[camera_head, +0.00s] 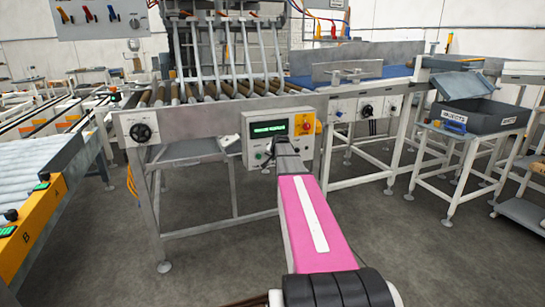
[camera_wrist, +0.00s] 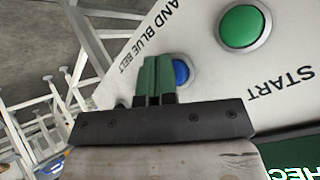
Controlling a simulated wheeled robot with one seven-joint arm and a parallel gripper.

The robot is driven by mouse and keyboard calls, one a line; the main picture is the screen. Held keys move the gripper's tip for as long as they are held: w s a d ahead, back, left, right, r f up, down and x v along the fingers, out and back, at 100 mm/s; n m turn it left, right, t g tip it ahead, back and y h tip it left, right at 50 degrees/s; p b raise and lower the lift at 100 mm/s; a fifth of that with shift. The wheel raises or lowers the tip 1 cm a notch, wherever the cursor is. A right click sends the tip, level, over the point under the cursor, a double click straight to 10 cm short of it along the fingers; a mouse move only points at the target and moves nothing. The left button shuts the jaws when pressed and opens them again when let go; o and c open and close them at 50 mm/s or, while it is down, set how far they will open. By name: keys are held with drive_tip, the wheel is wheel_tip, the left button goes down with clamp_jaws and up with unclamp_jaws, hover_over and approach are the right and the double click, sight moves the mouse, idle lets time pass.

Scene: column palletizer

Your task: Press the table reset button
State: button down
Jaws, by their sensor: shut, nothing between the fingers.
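The control box (camera_head: 234,128) with a lit green display (camera_head: 268,129) is on the front of the roller table. In the wrist view its white panel (camera_wrist: 210,75) shows tilted, with a blue button (camera_wrist: 182,72) and a larger green button (camera_wrist: 242,27). Printed words "START" and "AND BLUE BELT" are readable; no reset label is readable. My gripper (camera_wrist: 155,62) is shut and empty, its green fingers partly covering the blue button's left side. I cannot tell whether they touch it. In the head view my arm hides the fingers and part of the box's lower face.
A red emergency knob on a yellow plate (camera_head: 305,123) is at the box's right. The roller conveyor (camera_head: 215,90) lies above and behind. Table legs stand below. A grey bin on a stand (camera_head: 480,113) is at right.

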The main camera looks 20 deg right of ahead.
drive_tip(key=shift+w, duration=0.25)
drive_tip(key=shift+s, duration=0.15)
idle(0.3)
drive_tip(key=shift+s, duration=0.8)
drive_tip(key=shift+s, duration=0.1)
drive_tip(key=s, duration=0.4)
drive_tip(key=shift+s+d, duration=0.1)
drive_tip(key=shift+s, duration=0.3)
idle(0.3)
